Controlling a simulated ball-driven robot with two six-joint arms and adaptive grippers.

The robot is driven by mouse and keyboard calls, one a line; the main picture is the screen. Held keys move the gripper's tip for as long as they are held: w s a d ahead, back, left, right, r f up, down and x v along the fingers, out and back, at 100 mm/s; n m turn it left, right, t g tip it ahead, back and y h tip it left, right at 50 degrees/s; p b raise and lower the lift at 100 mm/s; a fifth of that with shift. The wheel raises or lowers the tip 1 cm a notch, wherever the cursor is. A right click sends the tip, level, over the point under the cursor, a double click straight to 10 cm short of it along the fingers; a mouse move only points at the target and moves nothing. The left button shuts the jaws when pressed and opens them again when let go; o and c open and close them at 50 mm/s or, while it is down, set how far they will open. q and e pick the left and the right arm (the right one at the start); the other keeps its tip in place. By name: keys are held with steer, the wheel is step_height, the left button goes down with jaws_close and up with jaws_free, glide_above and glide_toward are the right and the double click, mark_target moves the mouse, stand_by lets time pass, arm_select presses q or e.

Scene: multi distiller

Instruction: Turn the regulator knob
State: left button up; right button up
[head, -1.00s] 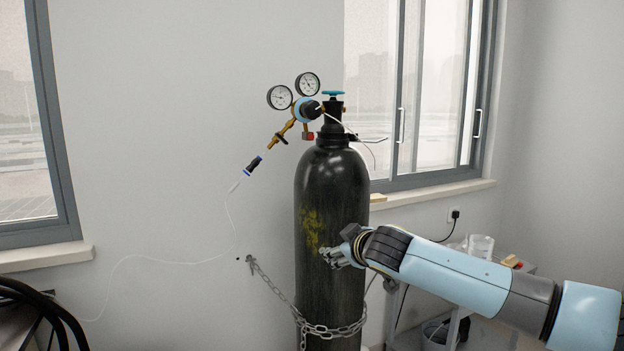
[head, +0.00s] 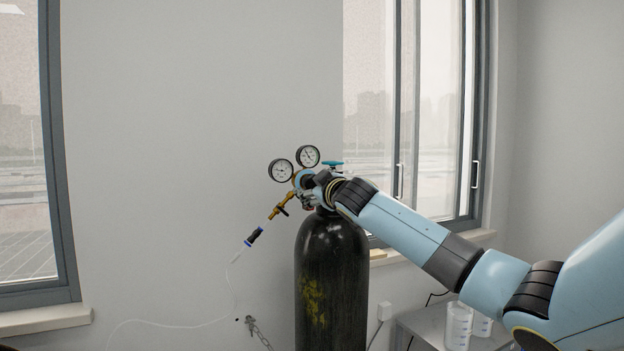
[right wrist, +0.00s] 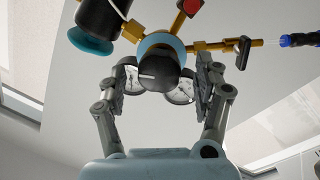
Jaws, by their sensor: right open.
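The black regulator knob (right wrist: 152,72) with a white line shows in the right wrist view, in front of the regulator's blue ring. My right gripper (right wrist: 158,80) is open, with one finger on each side of the knob; whether either touches it I cannot tell. In the head view my right gripper (head: 312,192) is at the regulator (head: 300,178) and mostly hides the knob. Two round gauges (head: 281,170) stand above the regulator. The black gas cylinder (head: 331,265) stands upright below. My left gripper is not in view.
A blue valve handwheel (head: 331,164) sits just right of the regulator, close to my right wrist. A brass outlet (head: 283,206) and thin hose run down to the left. A chain (head: 257,331) hangs at the wall. A cart with beakers (head: 458,325) stands at the lower right.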

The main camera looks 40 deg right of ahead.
steer(key=shift+x, duration=1.1)
steer(key=c, duration=1.2)
steer(key=shift+m+b, duration=0.3)
steer(key=shift+m, duration=0.7)
steer(key=o, duration=1.2)
steer(key=shift+s, duration=0.1)
steer(key=v, duration=1.2)
